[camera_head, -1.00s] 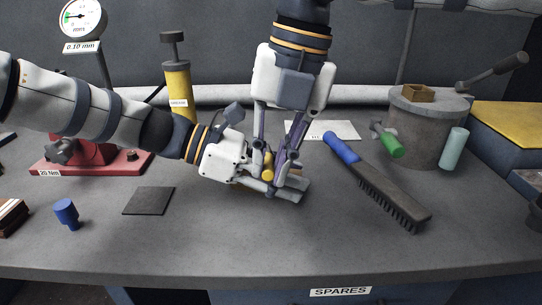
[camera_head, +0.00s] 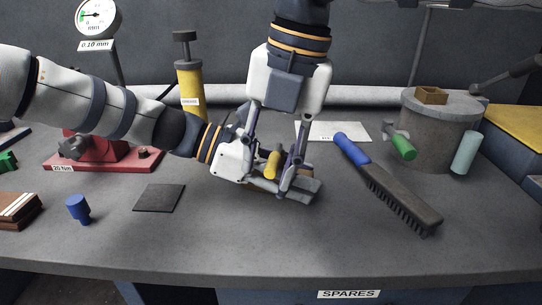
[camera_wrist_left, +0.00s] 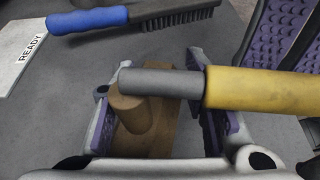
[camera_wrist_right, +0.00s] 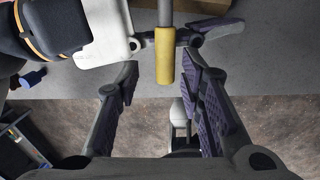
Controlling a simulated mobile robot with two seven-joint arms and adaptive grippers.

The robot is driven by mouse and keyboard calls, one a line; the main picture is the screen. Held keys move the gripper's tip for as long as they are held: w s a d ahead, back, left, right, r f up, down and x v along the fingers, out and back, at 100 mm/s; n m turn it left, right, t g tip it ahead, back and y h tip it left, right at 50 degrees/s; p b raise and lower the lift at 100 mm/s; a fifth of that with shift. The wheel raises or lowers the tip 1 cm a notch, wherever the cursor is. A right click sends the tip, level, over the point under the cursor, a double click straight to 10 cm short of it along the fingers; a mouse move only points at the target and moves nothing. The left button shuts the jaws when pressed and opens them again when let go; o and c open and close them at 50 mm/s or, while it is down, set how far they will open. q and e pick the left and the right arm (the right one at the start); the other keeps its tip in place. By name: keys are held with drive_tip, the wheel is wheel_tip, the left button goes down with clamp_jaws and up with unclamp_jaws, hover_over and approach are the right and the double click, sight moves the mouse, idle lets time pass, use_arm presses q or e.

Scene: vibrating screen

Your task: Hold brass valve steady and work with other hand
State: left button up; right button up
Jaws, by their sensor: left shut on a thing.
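The brass valve (camera_wrist_left: 140,145) shows in the left wrist view as a brown body with a round stub, between the purple pads of my left gripper (camera_head: 300,188). That gripper is shut on it low over the bench. A grey stem with a yellow handle (camera_wrist_left: 270,90) sticks out sideways; the handle also shows in the head view (camera_head: 272,165). My right gripper (camera_head: 264,188) reaches down from above with its fingers spread on either side of the yellow handle. In the right wrist view the handle (camera_wrist_right: 165,55) lies between those open fingers, apart from both pads.
A wire brush with a blue handle (camera_head: 352,150) lies right of the grippers. A dark square pad (camera_head: 158,198) and a blue plug (camera_head: 78,208) lie to the left. The front middle bench is clear.

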drive_tip(key=shift+r, duration=0.1)
drive_tip(key=v, duration=1.2)
drive_tip(key=c, duration=0.3)
drive_tip(key=d+f+m+y, duration=0.1)
drive_tip(key=d+m, duration=0.1)
drive_tip(key=m, duration=0.1)
drive_tip(key=w+d+f+m+y, duration=0.1)
drive_tip(key=d+m+y, duration=0.1)
drive_tip(key=d+m, duration=0.1)
drive_tip(key=d+f+m+y, duration=0.1)
drive_tip(key=d+m+y, duration=0.1)
drive_tip(key=d+m, duration=0.1)
drive_tip(key=shift+w+m, duration=0.15)
drive_tip(key=shift+m, duration=0.25)
clamp_jaws()
drive_tip(key=m+y, duration=0.4)
drive_tip(key=m, duration=0.4)
approach(278, 164)
drive_tip(key=shift+t, duration=0.4)
drive_tip(key=x, duration=0.7)
drive_tip(key=shift+s, duration=0.25)
